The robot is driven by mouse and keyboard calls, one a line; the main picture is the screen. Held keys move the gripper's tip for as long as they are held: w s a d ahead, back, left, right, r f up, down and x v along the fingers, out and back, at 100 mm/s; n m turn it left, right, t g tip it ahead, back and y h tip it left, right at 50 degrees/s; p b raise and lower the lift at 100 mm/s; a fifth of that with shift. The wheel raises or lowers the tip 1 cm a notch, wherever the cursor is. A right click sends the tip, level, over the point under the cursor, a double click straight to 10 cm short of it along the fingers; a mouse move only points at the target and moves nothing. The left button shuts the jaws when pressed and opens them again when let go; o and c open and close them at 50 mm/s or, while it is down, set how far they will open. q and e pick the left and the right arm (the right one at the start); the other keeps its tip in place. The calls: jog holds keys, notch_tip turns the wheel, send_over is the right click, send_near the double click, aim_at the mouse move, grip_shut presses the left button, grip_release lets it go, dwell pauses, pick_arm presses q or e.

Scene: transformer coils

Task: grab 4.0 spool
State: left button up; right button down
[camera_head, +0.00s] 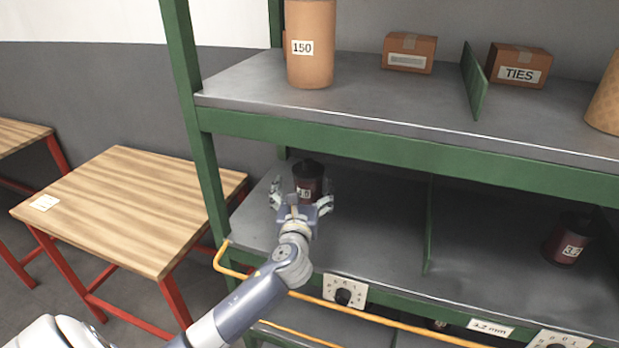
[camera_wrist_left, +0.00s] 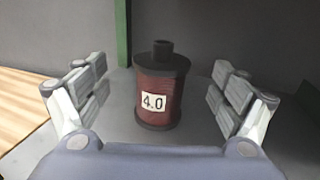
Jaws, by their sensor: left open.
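The 4.0 spool (camera_head: 308,172) is a dark red coil with black ends, standing upright on the lower shelf (camera_head: 372,225) near its left end. In the left wrist view the spool (camera_wrist_left: 160,92) stands between the two open fingers, a little beyond them, with its 4.0 label facing me. Gaps show on both sides, so the fingers do not touch it. My left gripper (camera_head: 302,203) is open and empty, just in front of the spool, and hides its lower part in the head view. My right gripper is not in view.
A green divider (camera_head: 429,225) stands right of the spool. Beyond it is another spool (camera_head: 567,240) marked 3.2. A yellow rail (camera_head: 390,328) runs along the shelf front. A green post (camera_head: 203,150) stands at left. The upper shelf (camera_head: 440,105) overhangs, and a wooden table (camera_head: 130,205) is at left.

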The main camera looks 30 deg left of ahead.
aim_at(308, 171)
pick_arm(q)
jog(key=x, duration=0.3)
jog(key=shift+w+a, duration=0.3)
jog(key=shift+w, duration=0.2)
jog(key=shift+p+x, duration=0.3)
jog(key=shift+x, duration=0.5)
jog(key=x, duration=0.3)
jog(key=shift+w+f, duration=0.15)
jog(key=shift+f, duration=0.05)
jog(key=shift+w, duration=0.25)
jog(key=c, duration=2)
jog(key=shift+r, duration=0.15)
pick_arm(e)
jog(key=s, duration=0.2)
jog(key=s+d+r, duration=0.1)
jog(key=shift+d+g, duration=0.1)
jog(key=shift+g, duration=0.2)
